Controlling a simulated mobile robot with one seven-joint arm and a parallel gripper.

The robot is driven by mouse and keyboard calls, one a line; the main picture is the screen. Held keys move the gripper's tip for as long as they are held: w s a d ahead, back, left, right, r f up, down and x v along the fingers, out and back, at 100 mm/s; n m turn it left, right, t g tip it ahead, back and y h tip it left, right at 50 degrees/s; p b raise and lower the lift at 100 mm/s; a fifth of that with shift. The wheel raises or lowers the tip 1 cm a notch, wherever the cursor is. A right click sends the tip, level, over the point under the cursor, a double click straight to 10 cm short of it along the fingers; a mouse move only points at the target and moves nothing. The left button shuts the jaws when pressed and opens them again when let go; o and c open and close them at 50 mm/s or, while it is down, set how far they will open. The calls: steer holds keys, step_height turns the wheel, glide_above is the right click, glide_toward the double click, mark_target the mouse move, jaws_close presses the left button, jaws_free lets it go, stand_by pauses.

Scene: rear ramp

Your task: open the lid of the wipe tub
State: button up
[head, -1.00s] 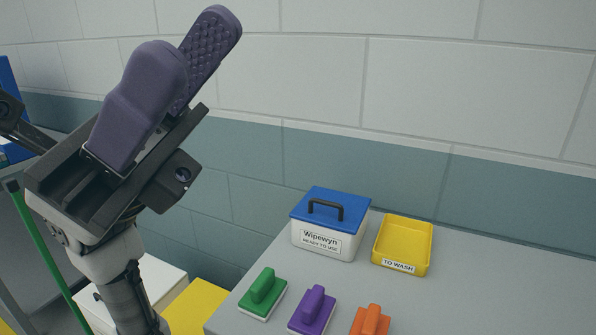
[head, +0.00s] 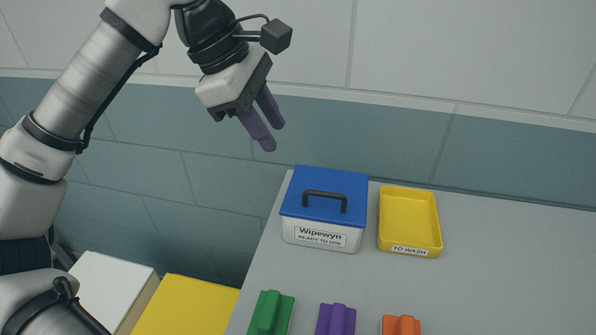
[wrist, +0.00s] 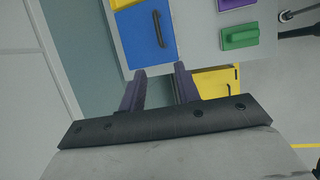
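The wipe tub (head: 322,237) is a white box labelled "Wipewyn READY TO USE", standing at the back left of the grey bench. Its blue lid (head: 350,183) is closed on it, with a dark arched handle (head: 325,198) on top. In the wrist view the lid (wrist: 138,44) and handle (wrist: 158,28) lie just beyond my fingertips. My gripper (head: 273,137) is above and to the left of the tub in the head view, fingers pointing down. In the wrist view my gripper (wrist: 160,72) has its two purple fingers apart with nothing between them. It is not touching the lid.
A yellow tray labelled "TO WASH" (head: 411,251) stands right of the tub. Green (head: 268,315), purple (head: 336,320) and orange (head: 401,325) brushes lie along the front. A yellow box (head: 185,308) and a white box (head: 108,285) are lower left. The bench's right side is clear.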

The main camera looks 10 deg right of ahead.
mark_target(306, 194)
steer(key=p+x, duration=0.2)
steer(key=x, duration=1.1)
steer(key=shift+s+d+f, duration=0.1)
steer(key=shift+d, duration=0.05)
jaws_close()
